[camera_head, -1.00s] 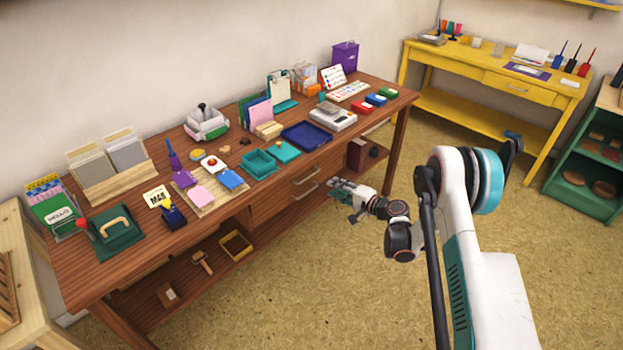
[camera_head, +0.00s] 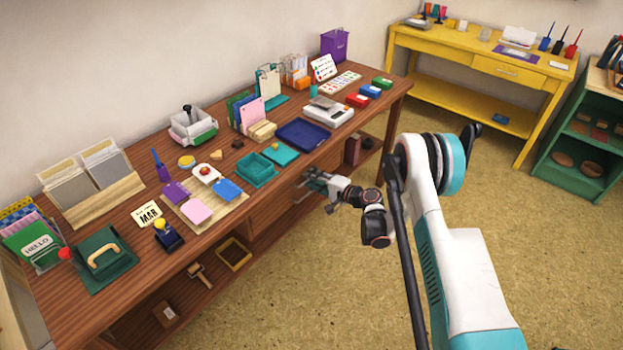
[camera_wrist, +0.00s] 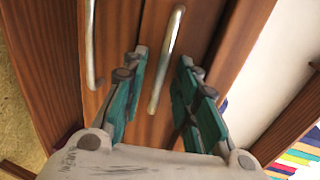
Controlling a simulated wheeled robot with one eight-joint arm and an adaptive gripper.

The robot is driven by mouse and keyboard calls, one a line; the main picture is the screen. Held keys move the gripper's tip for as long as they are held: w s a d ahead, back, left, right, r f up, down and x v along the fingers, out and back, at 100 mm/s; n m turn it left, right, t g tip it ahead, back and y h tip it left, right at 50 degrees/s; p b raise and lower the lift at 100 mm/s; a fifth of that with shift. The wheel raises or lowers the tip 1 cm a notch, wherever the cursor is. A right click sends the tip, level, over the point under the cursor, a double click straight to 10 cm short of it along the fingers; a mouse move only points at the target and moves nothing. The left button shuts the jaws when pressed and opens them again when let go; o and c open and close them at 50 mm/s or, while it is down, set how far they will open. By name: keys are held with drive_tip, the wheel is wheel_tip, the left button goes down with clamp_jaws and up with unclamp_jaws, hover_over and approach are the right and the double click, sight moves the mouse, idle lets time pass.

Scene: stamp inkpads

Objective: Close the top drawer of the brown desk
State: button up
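The brown desk (camera_head: 95,300) runs along the wall, with two stacked drawers below its top. In the head view my gripper (camera_head: 308,178) is at the drawer fronts and partly hides their handles. In the wrist view my gripper (camera_wrist: 162,62) is open, with its teal fingers on either side of the top drawer's metal handle (camera_wrist: 168,58). Whether they touch it I cannot tell. The lower drawer's handle (camera_wrist: 90,45) is to the left. The top drawer front (camera_wrist: 200,30) fills the middle; how far it stands out is unclear.
The desktop holds a blue tray (camera_head: 300,134), teal boxes (camera_head: 257,170), a scale (camera_head: 328,113) and stamps. A yellow desk (camera_head: 500,68) and a green shelf (camera_head: 570,150) stand at the right. The floor (camera_head: 300,290) in front of the desk is clear.

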clamp_jaws()
drive_tip(key=shift+w+a, duration=0.4)
drive_tip(key=shift+a, duration=0.05)
unclamp_jaws()
drive_tip(key=shift+a, duration=0.1)
drive_tip(key=v, duration=0.7)
drive_tip(key=shift+d, duration=0.2)
drive_tip(key=shift+s, duration=0.1)
